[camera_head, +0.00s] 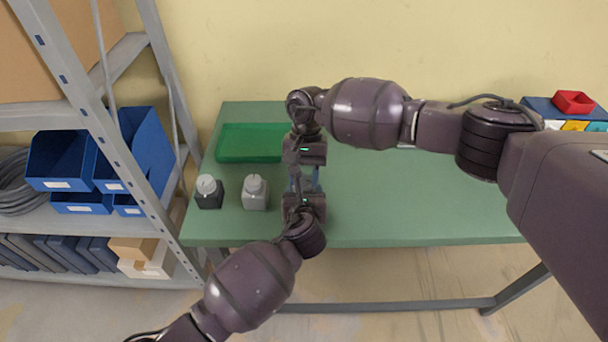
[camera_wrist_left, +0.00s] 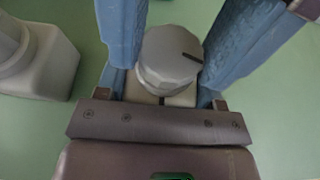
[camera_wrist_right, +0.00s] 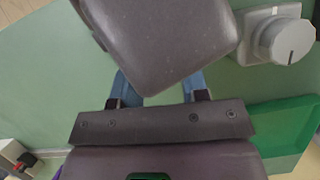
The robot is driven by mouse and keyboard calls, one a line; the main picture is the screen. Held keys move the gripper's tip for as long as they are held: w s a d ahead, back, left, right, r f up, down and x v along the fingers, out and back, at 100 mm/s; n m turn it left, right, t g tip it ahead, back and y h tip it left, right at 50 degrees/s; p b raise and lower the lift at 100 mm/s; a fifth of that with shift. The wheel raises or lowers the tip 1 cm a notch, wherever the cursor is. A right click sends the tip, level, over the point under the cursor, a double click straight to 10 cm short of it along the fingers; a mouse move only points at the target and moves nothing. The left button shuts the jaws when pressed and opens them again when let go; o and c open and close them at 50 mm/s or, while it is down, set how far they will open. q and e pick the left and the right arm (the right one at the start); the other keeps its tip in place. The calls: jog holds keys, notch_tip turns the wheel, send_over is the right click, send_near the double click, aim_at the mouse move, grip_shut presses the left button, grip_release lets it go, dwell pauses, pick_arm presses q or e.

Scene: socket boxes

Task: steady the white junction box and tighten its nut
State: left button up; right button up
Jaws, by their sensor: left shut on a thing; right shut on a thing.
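The white junction box (camera_wrist_left: 180,99) is under its pale round nut (camera_wrist_left: 172,58), which has a dark line on top, in the left wrist view. Both are hidden between my grippers in the head view. My left gripper (camera_head: 302,194) comes in from the front, its fingers low at the box's sides, shut on the box. My right gripper (camera_head: 304,176) comes in from the far side. Its blue fingers (camera_wrist_left: 122,35) stand on either side of the nut, shut on it. In the right wrist view, my left gripper's body hides box and nut.
A grey box (camera_head: 255,197) and a dark box (camera_head: 209,197), each with a pale nut, stand left of my grippers. A green tray (camera_head: 232,152) lies behind them. A shelf rack (camera_head: 92,130) stands at the left.

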jog(key=o, duration=0.7)
jog(key=shift+c, duration=0.2)
jog(key=v, duration=1.2)
jog(key=shift+o, duration=0.3)
jog(key=shift+r, duration=0.1)
